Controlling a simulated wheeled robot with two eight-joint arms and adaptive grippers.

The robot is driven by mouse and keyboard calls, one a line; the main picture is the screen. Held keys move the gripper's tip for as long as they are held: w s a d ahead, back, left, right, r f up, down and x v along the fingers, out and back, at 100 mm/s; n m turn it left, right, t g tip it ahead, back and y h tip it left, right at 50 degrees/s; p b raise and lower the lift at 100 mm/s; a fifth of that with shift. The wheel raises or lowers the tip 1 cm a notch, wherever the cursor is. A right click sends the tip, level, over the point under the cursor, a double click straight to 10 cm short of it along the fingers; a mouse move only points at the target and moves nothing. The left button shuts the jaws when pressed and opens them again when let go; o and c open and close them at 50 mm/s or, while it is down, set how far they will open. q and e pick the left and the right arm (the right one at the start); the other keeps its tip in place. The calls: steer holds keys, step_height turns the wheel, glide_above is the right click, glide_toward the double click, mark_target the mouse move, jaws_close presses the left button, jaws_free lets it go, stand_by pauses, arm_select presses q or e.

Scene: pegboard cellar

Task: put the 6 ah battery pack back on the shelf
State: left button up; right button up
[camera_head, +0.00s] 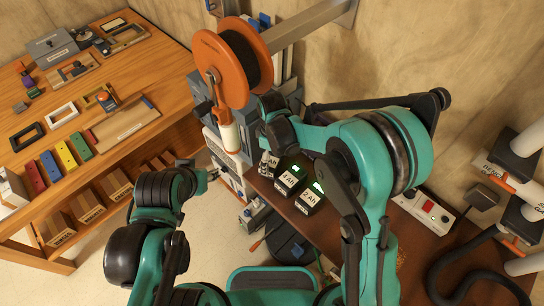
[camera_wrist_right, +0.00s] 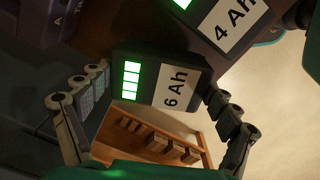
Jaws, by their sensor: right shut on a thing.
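The 6 Ah battery pack (camera_wrist_right: 148,82) is dark with a white label and lit green bars. In the right wrist view it sits between the two finger pads of my right gripper (camera_wrist_right: 160,103), which is shut on it. In the head view my right gripper (camera_head: 270,143) is partly hidden by my arm, and the pack (camera_head: 268,164) shows only in part below it. The brown shelf (camera_head: 282,213) holds a 4 Ah pack (camera_head: 290,179) and a 2 Ah pack (camera_head: 308,199). The 6 Ah pack is beside the 4 Ah one; I cannot tell whether it touches the shelf. My left gripper (camera_head: 212,173) is small and unclear.
An orange spool (camera_head: 225,62) on a bracket stands close behind the right gripper. A white box with a red switch (camera_head: 428,206) and thick pipes are at the right. A wooden workbench (camera_head: 165,85) with tools and boxes fills the left.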

mark_target(273, 157)
steer(key=shift+f+b, duration=0.55)
steer(key=shift+f, duration=0.05)
steer(key=o, duration=0.9)
steer(key=shift+r, duration=0.1)
step_height(273, 157, up, 7)
steer(key=shift+f, duration=0.1)
steer(key=shift+w+d+r, duration=0.1)
steer(key=shift+r, duration=0.4)
